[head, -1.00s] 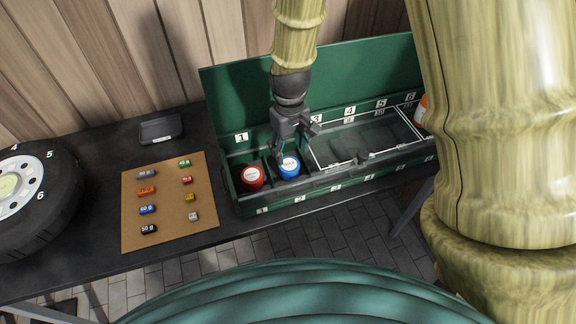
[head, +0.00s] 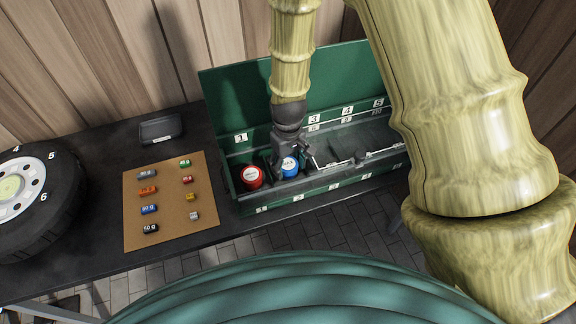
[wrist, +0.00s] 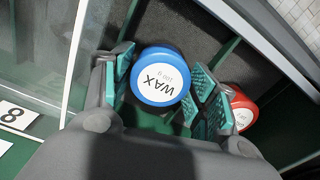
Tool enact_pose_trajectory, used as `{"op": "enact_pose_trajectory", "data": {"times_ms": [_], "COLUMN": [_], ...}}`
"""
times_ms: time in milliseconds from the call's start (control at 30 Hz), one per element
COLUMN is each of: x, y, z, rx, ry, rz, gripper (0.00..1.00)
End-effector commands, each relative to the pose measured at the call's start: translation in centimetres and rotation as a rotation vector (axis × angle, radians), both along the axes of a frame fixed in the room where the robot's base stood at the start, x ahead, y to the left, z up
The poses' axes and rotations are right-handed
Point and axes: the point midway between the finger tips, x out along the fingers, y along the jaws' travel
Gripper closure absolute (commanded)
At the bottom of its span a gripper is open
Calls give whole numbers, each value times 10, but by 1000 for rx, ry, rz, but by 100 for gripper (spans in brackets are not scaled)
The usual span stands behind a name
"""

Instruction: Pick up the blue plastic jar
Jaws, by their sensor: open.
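The blue plastic jar (head: 289,168) with a white lid label stands in the second compartment of the green toolbox (head: 305,197). In the wrist view the jar (wrist: 161,77) has "WAX" on its label and sits between the two teal-padded fingers. My gripper (wrist: 163,88) is open, with one finger on each side of the jar. In the head view my gripper (head: 284,160) is low over the jar and partly covers it. I cannot tell whether either finger touches it.
A red jar (head: 252,177) stands in the compartment to the left; in the wrist view it (wrist: 241,108) is close beside one finger. A glass-topped section lies to the right. A cork board (head: 170,205) with small weights, a dark box (head: 160,129) and a tire (head: 45,215) are on the left.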

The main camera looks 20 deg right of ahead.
Motion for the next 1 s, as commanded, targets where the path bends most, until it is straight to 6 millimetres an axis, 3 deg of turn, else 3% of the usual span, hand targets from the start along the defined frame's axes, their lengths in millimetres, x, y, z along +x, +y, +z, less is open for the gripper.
{"op": "enact_pose_trajectory", "data": {"times_ms": [400,467,600,1000], "x": [0,0,0,1], "y": [0,0,0,0], "z": [-8,-8,-8,-3], "rx": [0,0,-1,0], "ry": [-1,-1,-1,-2], "rz": [0,0,0,0], "gripper": [42,49,74,75]}}
